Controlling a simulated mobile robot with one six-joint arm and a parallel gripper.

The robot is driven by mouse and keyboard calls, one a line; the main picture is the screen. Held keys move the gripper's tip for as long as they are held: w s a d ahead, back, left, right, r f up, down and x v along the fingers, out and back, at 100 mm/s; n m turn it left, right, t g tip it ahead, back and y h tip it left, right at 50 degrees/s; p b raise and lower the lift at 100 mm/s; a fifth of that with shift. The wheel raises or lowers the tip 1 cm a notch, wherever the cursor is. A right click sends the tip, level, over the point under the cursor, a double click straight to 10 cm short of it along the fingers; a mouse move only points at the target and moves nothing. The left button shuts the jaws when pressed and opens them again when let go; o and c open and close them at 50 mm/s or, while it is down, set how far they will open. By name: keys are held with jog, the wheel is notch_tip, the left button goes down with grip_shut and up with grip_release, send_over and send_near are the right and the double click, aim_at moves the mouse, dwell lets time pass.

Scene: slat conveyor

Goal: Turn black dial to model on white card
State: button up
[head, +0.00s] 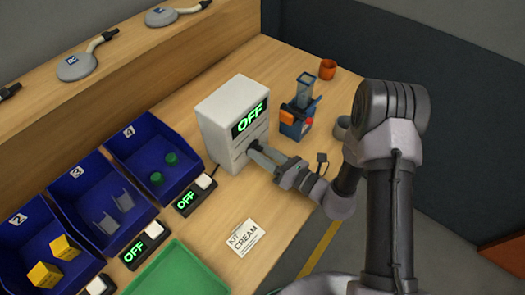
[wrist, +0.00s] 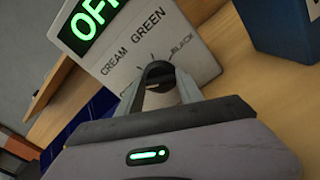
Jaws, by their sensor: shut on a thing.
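The white card (head: 241,239) lies on the table and reads KIT CREAM. The black dial (wrist: 158,70) is on the front of a white box (head: 217,108), which also shows in the wrist view (wrist: 120,60). Labels CREAM, GREEN and BLACK run around the dial. Which label the dial points to cannot be told. The box's display (head: 250,118) glows green with OFF. My gripper (head: 262,156) is at the box front; in the wrist view its fingers (wrist: 160,88) are shut on the dial, one on each side.
Blue bins (head: 110,151) with numbers 2, 3 and 4 stand left, holding yellow blocks, grey brackets and green cylinders. Small OFF displays with white buttons (head: 205,181) sit before them. A green tray (head: 176,275) is at front. A blue device (head: 300,112) stands right of the box.

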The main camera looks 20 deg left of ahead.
jog(key=m+p, duration=0.2)
jog(key=m, duration=0.2)
jog(key=shift+f+m+p, duration=0.1)
jog(key=shift+m+p, duration=0.45)
jog(key=shift+m, duration=1.35)
jog(key=o, duration=1.3)
jog(key=shift+o, duration=0.2)
jog(key=p+v, duration=0.1)
jog(key=v, duration=1.6)
jog(key=shift+d+p, duration=0.3)
jog(key=shift+p, duration=0.1)
